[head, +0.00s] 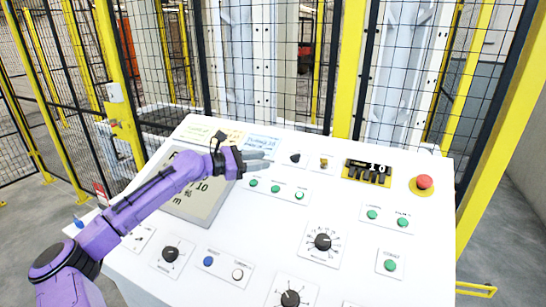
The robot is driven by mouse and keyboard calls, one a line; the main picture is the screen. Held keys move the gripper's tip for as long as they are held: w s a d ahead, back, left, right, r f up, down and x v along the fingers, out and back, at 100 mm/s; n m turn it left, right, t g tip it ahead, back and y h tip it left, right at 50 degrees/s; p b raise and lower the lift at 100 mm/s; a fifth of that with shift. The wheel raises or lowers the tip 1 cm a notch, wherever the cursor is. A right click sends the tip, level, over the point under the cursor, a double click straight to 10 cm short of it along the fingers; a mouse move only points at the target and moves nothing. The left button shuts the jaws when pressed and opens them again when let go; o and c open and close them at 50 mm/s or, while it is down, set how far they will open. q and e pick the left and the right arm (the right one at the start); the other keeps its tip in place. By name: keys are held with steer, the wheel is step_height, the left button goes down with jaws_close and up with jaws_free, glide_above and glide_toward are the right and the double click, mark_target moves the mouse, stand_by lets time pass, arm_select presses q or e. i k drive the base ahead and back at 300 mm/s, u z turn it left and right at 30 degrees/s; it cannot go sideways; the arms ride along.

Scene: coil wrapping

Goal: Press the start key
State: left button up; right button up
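A white sloped control panel (345,200) carries several green buttons. A row of them, including one at the left (253,183), sits above the middle. A pair (372,215) is at the right, and a single green button (390,265) is lower right. Their labels are too small to read, so I cannot tell which is the start key. My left gripper (268,160) is over the upper middle of the panel, just above the green row in the picture. Its grey fingers point right and appear empty. Their gap is unclear. My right gripper is out of view.
Black rotary knobs (322,242) stand out from the panel. A grey screen (205,200) lies partly under my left arm. Yellow-framed mesh fencing (280,60) stands behind.

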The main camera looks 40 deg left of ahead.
mark_target(390, 265)
steer(key=k, duration=1.5)
